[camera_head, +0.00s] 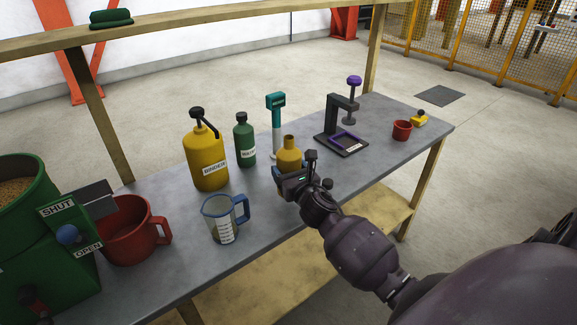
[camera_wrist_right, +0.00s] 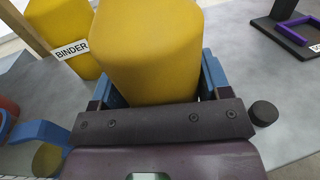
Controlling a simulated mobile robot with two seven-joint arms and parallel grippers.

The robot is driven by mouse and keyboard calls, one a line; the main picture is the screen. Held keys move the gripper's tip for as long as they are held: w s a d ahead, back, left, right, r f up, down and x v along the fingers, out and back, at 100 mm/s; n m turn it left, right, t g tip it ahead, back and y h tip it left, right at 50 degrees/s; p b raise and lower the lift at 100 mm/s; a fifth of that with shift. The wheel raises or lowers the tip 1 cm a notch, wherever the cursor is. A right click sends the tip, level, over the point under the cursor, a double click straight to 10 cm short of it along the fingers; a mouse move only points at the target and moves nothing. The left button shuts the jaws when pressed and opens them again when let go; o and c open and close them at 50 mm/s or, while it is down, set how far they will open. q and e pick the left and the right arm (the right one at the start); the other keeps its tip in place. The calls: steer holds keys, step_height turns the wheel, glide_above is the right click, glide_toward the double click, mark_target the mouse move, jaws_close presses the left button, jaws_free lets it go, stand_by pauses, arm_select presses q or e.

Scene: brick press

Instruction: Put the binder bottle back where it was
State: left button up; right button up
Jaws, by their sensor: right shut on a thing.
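My right gripper (camera_head: 292,178) is shut on a small yellow bottle (camera_head: 289,155) with a darker neck, near the middle of the bench. In the right wrist view this bottle (camera_wrist_right: 150,50) fills the space between the blue fingers. The gripper hides its lower part, so I cannot tell whether it touches the bench. A larger yellow container (camera_head: 207,165) with a black pump top and a BINDER label stands upright to its left. It also shows at the upper left in the right wrist view (camera_wrist_right: 58,25). My left gripper is not in view.
A green bottle (camera_head: 245,145) and a teal-topped stand (camera_head: 277,120) are behind the held bottle. A measuring jug (camera_head: 222,222) and red mug (camera_head: 128,235) are left. A black press (camera_head: 340,135) and red cup (camera_head: 402,131) are right. Grey bench (camera_head: 335,178) is clear in front of the press.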

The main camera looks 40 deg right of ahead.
steer(key=shift+f+b, duration=0.4)
steer(key=shift+f, duration=1.05)
steer(key=shift+f, duration=0.15)
steer(key=o, duration=1.3)
steer(key=shift+c, duration=0.2)
steer(key=s+a, duration=0.2)
steer(key=s, duration=1)
steer(key=s+a+f+m+g+y, duration=0.1)
steer(key=s+f+m, duration=0.4)
steer(key=m, duration=0.6)
steer(key=s+a+f+m+g+y, duration=0.1)
steer(key=s+a+f+m+g, duration=0.2)
steer(key=m, duration=0.8)
steer(key=s+a+f+m+g+y, duration=0.1)
steer(key=s+a+f+m+g, duration=0.1)
steer(key=s+a+f+m, duration=0.3)
steer(key=s+f+m, duration=0.2)
steer(key=s+m, duration=0.2)
steer(key=m, duration=0.1)
steer(key=shift+s+f+m, duration=0.15)
steer(key=shift+f+m, duration=0.2)
steer(key=shift+m, duration=0.05)
